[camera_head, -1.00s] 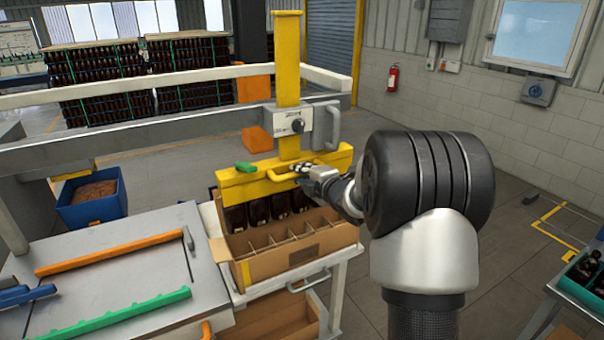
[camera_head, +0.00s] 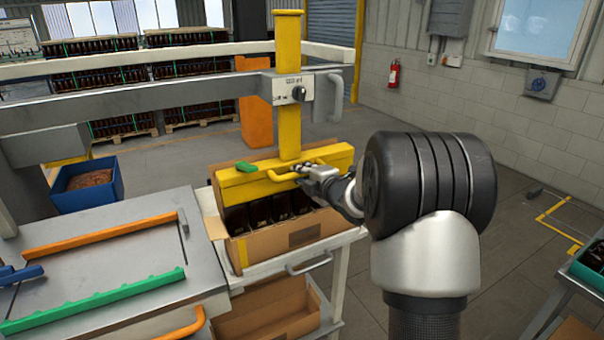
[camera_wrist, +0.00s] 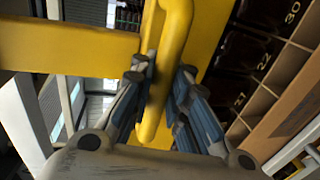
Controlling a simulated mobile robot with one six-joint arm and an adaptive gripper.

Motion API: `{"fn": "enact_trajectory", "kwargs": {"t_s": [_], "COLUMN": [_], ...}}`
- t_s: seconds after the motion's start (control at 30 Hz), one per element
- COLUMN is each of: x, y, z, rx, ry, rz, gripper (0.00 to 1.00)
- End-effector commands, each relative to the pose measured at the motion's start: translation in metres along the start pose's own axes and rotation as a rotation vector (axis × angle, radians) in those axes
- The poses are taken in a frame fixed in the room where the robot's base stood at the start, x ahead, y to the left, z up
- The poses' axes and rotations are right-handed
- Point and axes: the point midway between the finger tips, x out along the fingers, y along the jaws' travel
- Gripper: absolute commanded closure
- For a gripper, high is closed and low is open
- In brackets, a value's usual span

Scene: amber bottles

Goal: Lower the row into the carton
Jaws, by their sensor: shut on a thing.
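A yellow lifting bar (camera_head: 238,187) hangs from a yellow upright. A row of dark amber bottles (camera_head: 258,211) shows below it, within the open cardboard carton (camera_head: 265,255). The carton's front wall hides their lower parts, so I cannot tell whether they touch the bottom. My gripper (camera_head: 304,171) is shut on the bar's yellow handle (camera_head: 282,177). The wrist view shows the handle (camera_wrist: 176,25) between my fingers (camera_wrist: 162,72). Carton dividers (camera_wrist: 284,70) and dark numbered shapes lie to its right there.
The carton stands on a white trolley (camera_head: 335,242). A steel table (camera_head: 110,255) with an orange bar and a green bar is at left. A blue bin (camera_head: 90,200) stands behind it. A crate of bottles (camera_head: 597,255) is at the right edge. Floor between is clear.

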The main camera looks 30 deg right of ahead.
Motion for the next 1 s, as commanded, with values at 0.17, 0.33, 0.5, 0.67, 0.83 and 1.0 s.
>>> {"fn": "enact_trajectory", "kwargs": {"t_s": [0.17,0.33,0.5,0.67,0.83,1.0], "x": [0.009,0.015,0.017,0.017,0.017,0.017], "y": [-0.052,-0.078,-0.090,-0.091,-0.091,-0.091], "z": [0.000,0.000,0.000,0.000,0.000,0.000], "rx": [0.001,0.001,0.002,0.002,0.002,0.002], "ry": [0.000,0.000,-0.001,-0.001,-0.001,-0.001], "rz": [-0.008,-0.008,-0.007,-0.007,-0.008,-0.009], "gripper": [1.00,1.00,1.00,1.00,1.00,0.81]}}
